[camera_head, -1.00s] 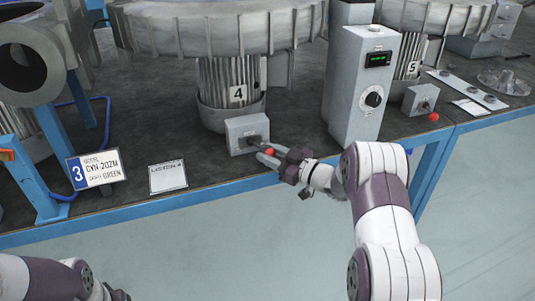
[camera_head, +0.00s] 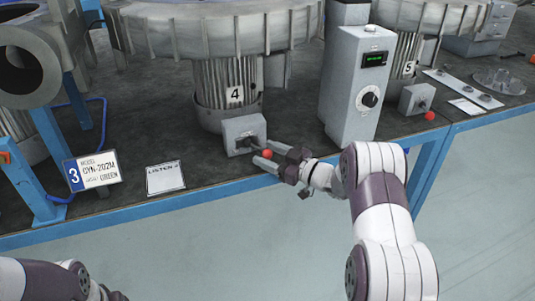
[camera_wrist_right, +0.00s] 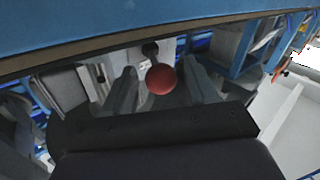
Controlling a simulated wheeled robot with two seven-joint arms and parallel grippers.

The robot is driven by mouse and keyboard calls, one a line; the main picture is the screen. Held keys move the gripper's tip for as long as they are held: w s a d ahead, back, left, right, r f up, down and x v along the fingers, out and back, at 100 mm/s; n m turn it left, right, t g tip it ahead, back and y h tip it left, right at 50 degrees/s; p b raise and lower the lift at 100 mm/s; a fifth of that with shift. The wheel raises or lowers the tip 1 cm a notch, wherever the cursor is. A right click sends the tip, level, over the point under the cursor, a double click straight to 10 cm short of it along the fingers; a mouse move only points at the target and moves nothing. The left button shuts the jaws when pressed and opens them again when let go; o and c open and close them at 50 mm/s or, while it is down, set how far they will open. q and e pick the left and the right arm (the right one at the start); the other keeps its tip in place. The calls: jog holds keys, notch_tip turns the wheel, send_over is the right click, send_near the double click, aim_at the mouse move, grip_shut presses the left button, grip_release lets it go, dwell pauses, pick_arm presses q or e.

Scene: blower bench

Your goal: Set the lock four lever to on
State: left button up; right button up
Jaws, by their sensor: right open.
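The lock four box is a small grey box (camera_head: 243,134) on the bench below the motor marked 4. Its lever juts toward the front and ends in a red ball knob (camera_head: 267,154). My right gripper (camera_head: 262,158) is at the knob, with its fingers open and pointing left. In the right wrist view the red knob (camera_wrist_right: 161,79) sits between the two spread fingers of my right gripper (camera_wrist_right: 163,84), with gaps visible on both sides. The dark lever shaft shows behind the knob. My left arm shows at the lower left corner; its fingers are not visible.
A grey control box (camera_head: 356,85) with a green display and dial stands right of the lever. A second lever box (camera_head: 416,98) with a red knob is near motor 5. A white card (camera_head: 165,177) and a number 3 plate (camera_head: 93,174) are to the left.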

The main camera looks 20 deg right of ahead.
jog(key=p+v, duration=0.1)
jog(key=v, duration=1.1)
jog(key=shift+p, duration=0.3)
jog(key=shift+d, duration=0.15)
